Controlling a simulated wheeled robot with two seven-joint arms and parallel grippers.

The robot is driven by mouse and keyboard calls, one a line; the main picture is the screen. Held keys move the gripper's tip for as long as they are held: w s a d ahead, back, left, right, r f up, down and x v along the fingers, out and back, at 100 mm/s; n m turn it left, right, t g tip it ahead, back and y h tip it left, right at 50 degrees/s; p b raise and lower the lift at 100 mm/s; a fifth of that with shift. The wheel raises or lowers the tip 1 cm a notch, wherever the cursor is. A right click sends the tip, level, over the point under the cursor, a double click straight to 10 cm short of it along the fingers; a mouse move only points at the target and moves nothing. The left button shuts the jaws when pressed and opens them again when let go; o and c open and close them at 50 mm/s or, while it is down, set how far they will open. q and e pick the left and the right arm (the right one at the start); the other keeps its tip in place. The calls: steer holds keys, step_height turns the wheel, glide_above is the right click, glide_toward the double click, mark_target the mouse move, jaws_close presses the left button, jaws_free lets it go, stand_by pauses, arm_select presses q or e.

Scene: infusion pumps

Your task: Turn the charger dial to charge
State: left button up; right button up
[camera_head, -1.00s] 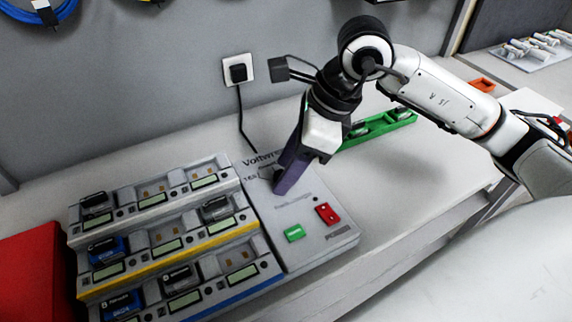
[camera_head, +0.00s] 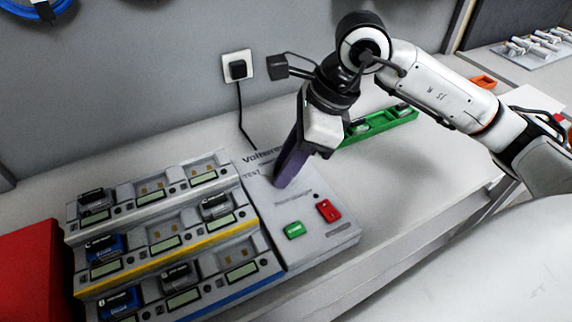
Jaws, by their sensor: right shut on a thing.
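The charger (camera_head: 331,243) lies on the bench, with a flat control panel at the right and a stepped bank of battery bays at the left. My right gripper (camera_head: 281,180) points down at the upper part of the panel, its purple fingers shut on the dial. The fingers hide the dial, so its pointer cannot be read. The printed word TEST shows just left of the fingers. A green button (camera_head: 294,230) and a red switch (camera_head: 328,211) sit lower on the panel. My left gripper is not in view.
Several batteries, such as a blue-marked one (camera_head: 104,247), sit in the bays; other bays are empty. A green tray (camera_head: 378,124) lies behind my right gripper. A wall socket (camera_head: 238,67) holds the black plug. A red box (camera_head: 32,273) stands at the left. The bench right of the charger is clear.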

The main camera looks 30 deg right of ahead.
steer(key=shift+w+f+n+g+b, duration=0.15)
steer(key=shift+n+g+b, duration=0.25)
steer(key=shift+n+b, duration=0.6)
steer(key=n+g+b, duration=0.1)
steer(key=n, duration=0.2)
steer(key=shift+w+y, duration=0.1)
steer(key=shift+y, duration=0.3)
steer(key=shift+n+g+b, duration=0.3)
steer(key=shift+n+b, duration=0.1)
steer(key=shift+n, duration=0.4)
steer(key=shift+r+n, duration=0.2)
steer(key=shift+n, duration=0.3)
steer(key=shift+g, duration=0.3)
steer(key=shift+d, duration=0.1)
steer(key=o, duration=1)
steer(key=shift+o, duration=0.2)
steer(key=shift+r+b, duration=0.1)
steer(key=shift+b, duration=0.2)
